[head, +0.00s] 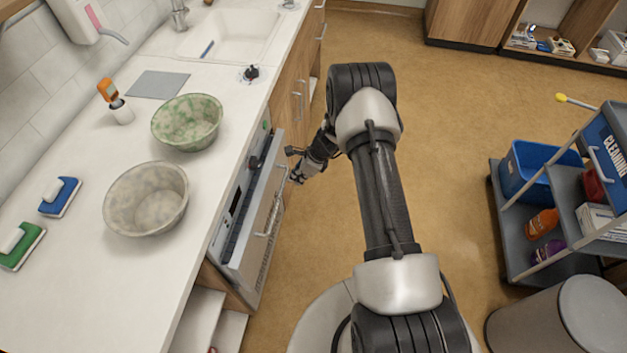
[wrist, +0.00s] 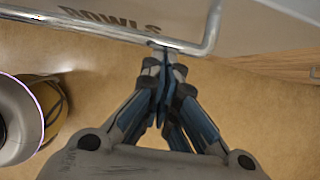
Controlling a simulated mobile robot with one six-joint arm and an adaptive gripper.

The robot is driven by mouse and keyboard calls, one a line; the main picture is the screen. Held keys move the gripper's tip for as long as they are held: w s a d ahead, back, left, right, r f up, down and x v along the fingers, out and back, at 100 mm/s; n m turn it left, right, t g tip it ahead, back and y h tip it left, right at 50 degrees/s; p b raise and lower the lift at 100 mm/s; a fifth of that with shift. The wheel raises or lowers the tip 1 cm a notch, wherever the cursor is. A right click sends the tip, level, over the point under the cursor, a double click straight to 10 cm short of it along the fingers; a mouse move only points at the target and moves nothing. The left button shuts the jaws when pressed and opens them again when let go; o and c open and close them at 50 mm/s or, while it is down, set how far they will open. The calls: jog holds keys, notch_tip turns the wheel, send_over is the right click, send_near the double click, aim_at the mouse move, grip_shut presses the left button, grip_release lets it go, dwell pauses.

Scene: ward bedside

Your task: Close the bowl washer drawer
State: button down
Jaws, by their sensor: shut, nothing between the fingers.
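The bowl washer drawer (head: 262,225) is under the counter at the left in the head view. Its pale front stands out from the washer body, with a dark gap behind its top edge, so it is partly open. In the wrist view the drawer front (wrist: 235,22) bears the word BOWLS and a metal bar handle (wrist: 85,30). My gripper (head: 297,178) is low, in front of the drawer's far end. In the wrist view my gripper (wrist: 164,58) is shut and empty, its fingertips at the handle's corner. I cannot tell whether they touch it.
A green bowl (head: 187,122) and a grey bowl (head: 146,198) stand on the counter (head: 80,290) above. A grey cleaning cart (head: 520,225) and a bin (head: 555,320) stand at the right. The floor (head: 450,130) between is clear.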

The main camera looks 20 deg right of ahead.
aim_at(285, 175)
jog(key=shift+w+a, duration=0.7)
jog(key=shift+a, duration=0.35)
jog(key=shift+w+a, duration=0.7)
jog(key=shift+a, duration=0.35)
jog(key=shift+r, duration=0.1)
jog(key=shift+s+d+f+b, duration=0.15)
jog(key=shift+d+f+b, duration=0.1)
jog(key=shift+d+b, duration=0.15)
jog(key=s+d+r+p, duration=0.3)
jog(key=d+r, duration=0.3)
jog(key=r, duration=0.2)
jog(key=shift+s+d+r, duration=0.15)
jog(key=shift+s+r, duration=0.1)
jog(key=shift+s, duration=0.55)
